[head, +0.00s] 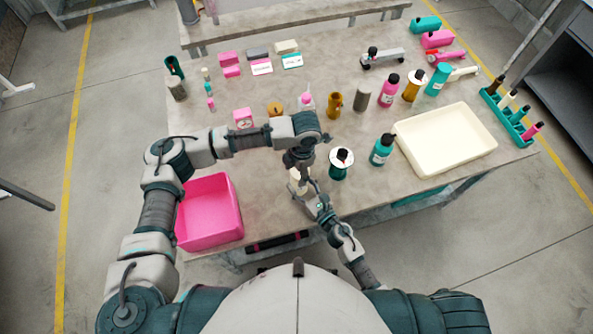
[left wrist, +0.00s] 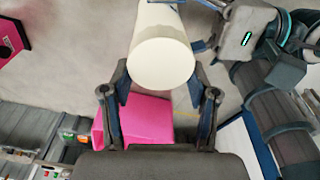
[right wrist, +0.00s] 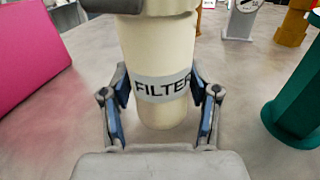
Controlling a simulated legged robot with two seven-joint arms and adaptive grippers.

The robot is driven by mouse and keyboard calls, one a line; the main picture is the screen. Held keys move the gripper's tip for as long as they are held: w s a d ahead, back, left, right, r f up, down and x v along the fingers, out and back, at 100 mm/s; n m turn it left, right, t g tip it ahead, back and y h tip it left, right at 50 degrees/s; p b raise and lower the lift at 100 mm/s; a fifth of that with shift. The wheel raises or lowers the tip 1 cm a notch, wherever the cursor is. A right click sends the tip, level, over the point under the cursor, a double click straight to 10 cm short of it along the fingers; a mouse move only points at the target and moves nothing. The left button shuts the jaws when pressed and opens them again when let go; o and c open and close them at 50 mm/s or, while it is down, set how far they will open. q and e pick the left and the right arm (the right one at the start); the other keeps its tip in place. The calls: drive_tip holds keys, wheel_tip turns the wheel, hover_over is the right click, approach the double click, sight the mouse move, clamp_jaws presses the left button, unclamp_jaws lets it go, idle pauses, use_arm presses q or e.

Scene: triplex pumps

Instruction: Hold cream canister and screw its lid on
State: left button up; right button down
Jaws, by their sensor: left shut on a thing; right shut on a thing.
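The cream canister (right wrist: 160,50) stands upright in the right wrist view, with a grey band marked "FILTER". My right gripper (right wrist: 160,95) is shut around its body from the side. The gripper also shows in the head view (head: 306,192). A wider cream lid-like part sits at the canister's top, partly cut off by the frame. My left gripper (head: 300,163) points down over the canister and is shut on the lid. In the left wrist view the lid's round cream face (left wrist: 162,62) lies between its fingers. The seam between lid and canister cannot be made out clearly.
A pink bin (head: 210,215) stands left of the canister. A cream tray (head: 446,171) lies farther right. Several bottles and small parts stand behind.

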use_arm(q)
drive_tip(key=shift+s+a+f, duration=0.15)
drive_tip(key=shift+s, duration=0.05)
drive_tip(key=shift+a+m, duration=0.25)
drive_tip(key=shift+m, duration=0.85)
drive_tip(key=o, duration=0.9)
drive_tip(key=shift+o, duration=0.2)
drive_tip(key=shift+w, duration=0.1)
